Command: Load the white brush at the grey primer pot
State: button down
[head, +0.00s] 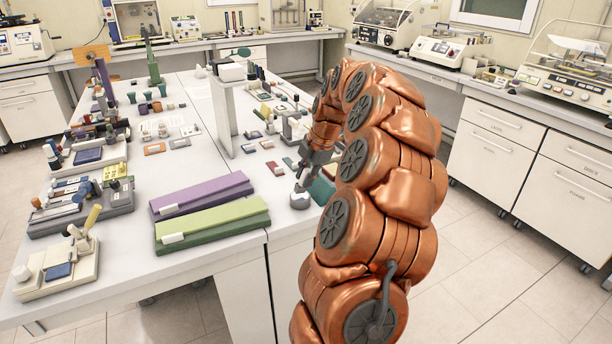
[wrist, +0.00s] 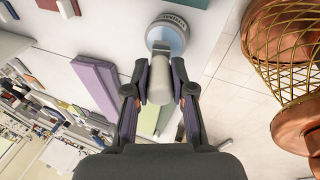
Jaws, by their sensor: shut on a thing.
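My gripper (wrist: 160,88) is shut on the white brush (wrist: 160,72), whose pale rounded handle shows between the two fingers in the wrist view. Just beyond the brush is a round pot (wrist: 172,24) with a grey rim band and a pale blue-grey inside, which looks like the grey primer pot. In the head view my gripper (head: 304,182) points down above this pot (head: 300,203) near the table's right front edge. The brush's bristle end is hidden, so I cannot tell whether it touches the primer.
A purple long block (head: 202,193) and a green one (head: 212,224) lie left of the pot. A beige stand (head: 62,267) and grey tool trays (head: 83,211) line the left edge. Small coloured blocks lie behind the gripper. A white upright post (head: 222,115) stands mid-table.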

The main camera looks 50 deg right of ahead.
jog(key=shift+f+b, duration=0.3)
jog(key=shift+f, duration=0.25)
dwell(0.9)
jog(key=shift+r, duration=0.15)
jog(key=shift+r+p, duration=0.6)
jog(key=shift+r, duration=2.8)
